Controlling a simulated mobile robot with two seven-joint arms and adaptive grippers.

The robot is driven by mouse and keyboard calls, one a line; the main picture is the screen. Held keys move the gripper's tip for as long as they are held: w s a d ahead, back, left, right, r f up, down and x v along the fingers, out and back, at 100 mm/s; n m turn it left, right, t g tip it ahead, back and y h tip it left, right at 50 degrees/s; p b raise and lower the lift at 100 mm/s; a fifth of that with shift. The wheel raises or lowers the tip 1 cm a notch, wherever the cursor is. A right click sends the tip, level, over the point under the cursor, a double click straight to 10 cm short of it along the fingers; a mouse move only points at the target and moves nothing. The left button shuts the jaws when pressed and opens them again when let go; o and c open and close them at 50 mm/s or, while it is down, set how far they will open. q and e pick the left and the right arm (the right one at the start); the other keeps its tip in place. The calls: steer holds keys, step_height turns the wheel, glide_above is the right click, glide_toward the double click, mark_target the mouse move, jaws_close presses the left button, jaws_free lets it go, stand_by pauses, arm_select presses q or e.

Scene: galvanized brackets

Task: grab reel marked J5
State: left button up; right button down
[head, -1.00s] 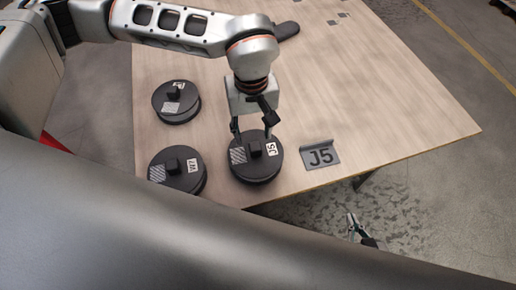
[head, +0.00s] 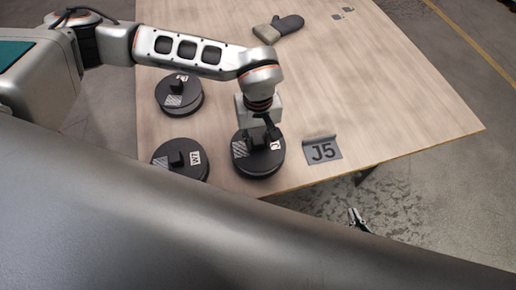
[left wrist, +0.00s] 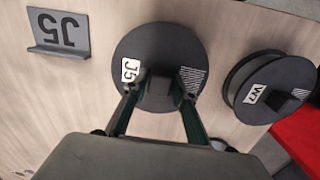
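The reel marked J5 (head: 257,165) is a dark round reel with a square centre knob, a white J5 label and a hatched patch. It lies flat at the near table edge, left of the grey J5 sign (head: 323,150). In the left wrist view the J5 reel (left wrist: 128,42) is below my left gripper (left wrist: 161,80), whose fingers sit close against both sides of the knob. In the head view my left gripper (head: 262,138) partly covers the knob and label. My right gripper (head: 354,216) is low over the floor, partly hidden, empty as far as it shows.
A reel marked W7 (head: 170,172) lies left of the J5 reel; it also shows in the left wrist view (left wrist: 288,72). Another dark reel (head: 190,103) lies behind it. A grey mitt (head: 286,25) lies at the back. The table (head: 390,95) is clear on the right.

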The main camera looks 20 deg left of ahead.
arm_select(q)
jaws_close()
steer(key=shift+r, duration=0.15)
